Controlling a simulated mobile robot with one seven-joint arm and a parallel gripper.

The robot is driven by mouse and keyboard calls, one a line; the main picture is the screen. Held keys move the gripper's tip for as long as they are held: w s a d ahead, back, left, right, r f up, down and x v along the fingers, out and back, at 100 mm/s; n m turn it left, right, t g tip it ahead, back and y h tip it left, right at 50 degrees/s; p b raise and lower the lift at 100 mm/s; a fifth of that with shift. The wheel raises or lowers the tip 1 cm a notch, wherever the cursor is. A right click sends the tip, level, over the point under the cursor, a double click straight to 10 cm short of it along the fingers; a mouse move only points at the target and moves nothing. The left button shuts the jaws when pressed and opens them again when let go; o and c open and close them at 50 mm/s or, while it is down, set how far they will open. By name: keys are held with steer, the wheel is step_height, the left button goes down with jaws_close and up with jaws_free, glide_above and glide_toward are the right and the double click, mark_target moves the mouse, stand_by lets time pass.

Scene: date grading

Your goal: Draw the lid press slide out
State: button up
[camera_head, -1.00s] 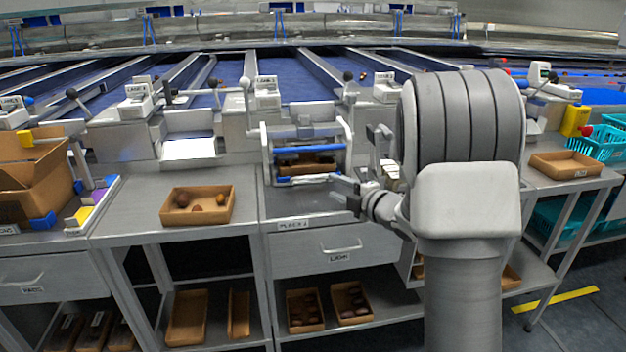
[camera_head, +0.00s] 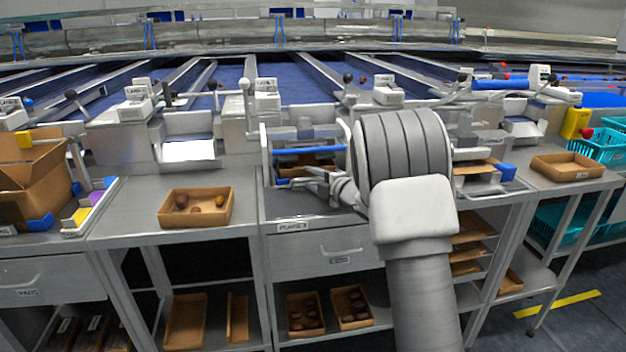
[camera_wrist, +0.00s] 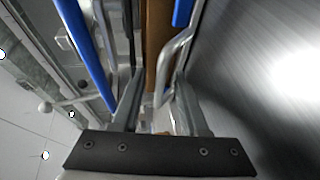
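The lid press (camera_head: 309,149) is a light metal frame with a blue bar, standing on the middle bench. Low in it is its slide, with a brown carton (camera_head: 292,170) partly hidden by my gripper. My gripper (camera_head: 312,176) is at the front of the press, low by the slide. In the wrist view my two fingers (camera_wrist: 160,100) are apart. A bent silver handle bar (camera_wrist: 168,62) runs up between the fingertips, close to the right finger; I cannot tell whether they touch. The brown carton also shows there (camera_wrist: 157,40), beside the bar.
An open carton with several dates (camera_head: 197,207) sits on the bench to the left. Another press station (camera_head: 480,170) stands right of my arm, with an empty carton (camera_head: 567,165) beyond. A drawer (camera_head: 325,248) is below the bench. The bench front (camera_head: 300,205) is clear.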

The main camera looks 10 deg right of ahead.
jaws_close()
stand_by(1.3)
